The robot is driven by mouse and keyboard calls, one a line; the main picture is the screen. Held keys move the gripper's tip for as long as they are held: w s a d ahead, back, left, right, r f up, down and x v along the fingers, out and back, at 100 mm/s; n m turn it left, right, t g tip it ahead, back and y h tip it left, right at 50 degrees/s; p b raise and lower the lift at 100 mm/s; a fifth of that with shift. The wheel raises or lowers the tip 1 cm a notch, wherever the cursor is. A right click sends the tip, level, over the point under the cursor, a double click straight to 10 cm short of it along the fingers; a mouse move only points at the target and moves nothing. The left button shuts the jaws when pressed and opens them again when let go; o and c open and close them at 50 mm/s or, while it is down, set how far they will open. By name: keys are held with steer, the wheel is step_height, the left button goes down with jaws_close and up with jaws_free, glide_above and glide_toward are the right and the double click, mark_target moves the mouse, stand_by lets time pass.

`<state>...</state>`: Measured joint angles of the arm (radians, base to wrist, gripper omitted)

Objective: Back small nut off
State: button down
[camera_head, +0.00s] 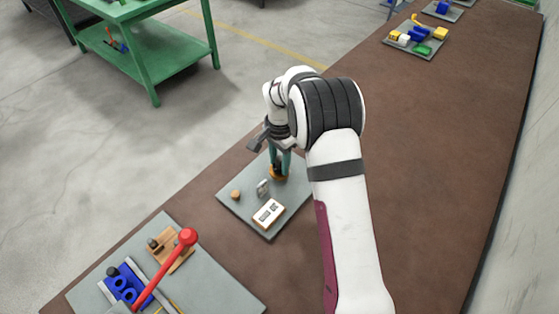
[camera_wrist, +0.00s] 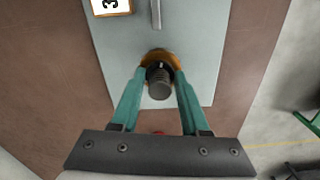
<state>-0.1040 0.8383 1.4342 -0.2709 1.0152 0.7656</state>
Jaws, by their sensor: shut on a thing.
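A screw jack stands on the grey plate, its dark threaded screw (camera_wrist: 160,84) rising from a round orange-brown base (camera_wrist: 161,56). The base also shows in the head view (camera_head: 278,175). My gripper (camera_wrist: 160,74) has its two teal fingers on either side of a small dark nut (camera_wrist: 154,70) low on the screw, just above the base. The gripper is shut on this nut, and the screw end sticks up between the fingers. In the head view my gripper (camera_head: 279,166) points down at the jack, and its wrist and fingers hide most of the nut and screw.
The grey plate (camera_head: 250,218) also holds a small brown round piece (camera_head: 235,195), an upright grey metal piece (camera_head: 263,187) and a framed number card (camera_head: 268,212). A nearer plate carries a red-knobbed lever (camera_head: 165,268) and blue blocks.

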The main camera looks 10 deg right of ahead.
steer(key=n, duration=0.5)
steer(key=shift+f, duration=0.1)
steer(key=n, duration=1.1)
steer(key=shift+s, duration=0.1)
steer(key=n, duration=0.6)
steer(key=shift+n, duration=0.3)
steer(key=shift+c, duration=2)
jaws_free()
